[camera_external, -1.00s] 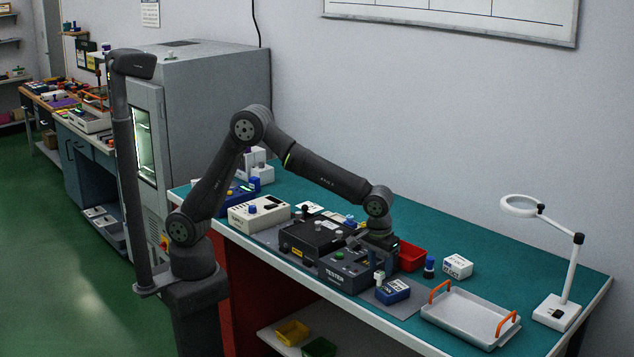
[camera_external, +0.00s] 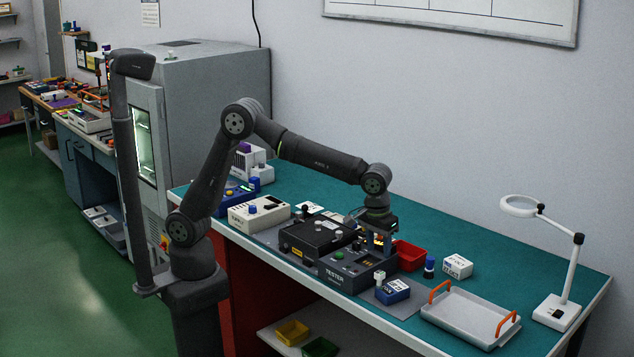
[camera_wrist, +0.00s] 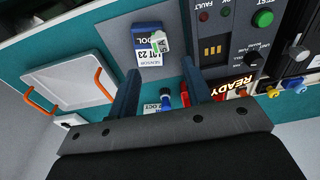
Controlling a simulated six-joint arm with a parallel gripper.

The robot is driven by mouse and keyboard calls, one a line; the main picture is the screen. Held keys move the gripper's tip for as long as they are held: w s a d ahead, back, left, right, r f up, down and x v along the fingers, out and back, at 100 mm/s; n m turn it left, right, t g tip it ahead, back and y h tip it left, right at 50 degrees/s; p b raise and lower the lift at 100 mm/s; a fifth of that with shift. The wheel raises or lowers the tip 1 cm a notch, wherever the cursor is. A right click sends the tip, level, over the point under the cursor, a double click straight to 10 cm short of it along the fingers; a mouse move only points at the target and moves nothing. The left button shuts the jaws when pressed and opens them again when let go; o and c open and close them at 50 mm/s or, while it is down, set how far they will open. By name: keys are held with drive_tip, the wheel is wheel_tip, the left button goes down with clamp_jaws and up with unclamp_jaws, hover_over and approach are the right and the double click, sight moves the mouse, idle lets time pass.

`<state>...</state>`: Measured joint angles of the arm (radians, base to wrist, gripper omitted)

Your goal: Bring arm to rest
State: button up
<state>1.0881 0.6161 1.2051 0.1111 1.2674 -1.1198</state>
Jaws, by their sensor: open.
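My gripper (camera_external: 378,243) hangs downward above the right end of the dark tester (camera_external: 345,270). Its two fingers are apart, and in the wrist view the space between the fingertips (camera_wrist: 160,75) holds nothing. The wrist view also shows the tester with a green button, a small dark slot with gold contacts and a lit READY sign. A blue box (camera_external: 393,291) with a white piece at its corner sits on a grey mat just right of the tester; it also shows in the wrist view (camera_wrist: 147,38).
A red bin (camera_external: 411,256), a blue bottle (camera_external: 429,268) and a white box (camera_external: 458,265) stand behind and right of my gripper. A tray with orange handles (camera_external: 470,317) and a magnifier lamp (camera_external: 557,310) are at right. Air above the bench is free.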

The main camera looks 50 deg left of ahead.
drive_tip(key=f, duration=0.7)
drive_tip(key=w+f, duration=0.1)
drive_tip(key=f, duration=0.3)
drive_tip(key=shift+w, duration=0.1)
drive_tip(key=r, duration=0.5)
drive_tip(key=shift+s, duration=0.3)
drive_tip(key=s+r, duration=0.7)
drive_tip(key=s, duration=0.4)
wheel_tip(320, 180, up, 5)
drive_tip(key=n, duration=0.3)
hover_over(379, 272)
drive_tip(key=w+a, duration=0.7)
drive_tip(key=w, duration=0.1)
drive_tip(key=w+a+n, duration=0.2)
drive_tip(key=w+a, duration=1.1)
drive_tip(key=w, duration=0.3)
drive_tip(key=shift+r+y, duration=0.15)
drive_tip(key=shift+y, duration=0.15)
drive_tip(key=shift+a, duration=0.1)
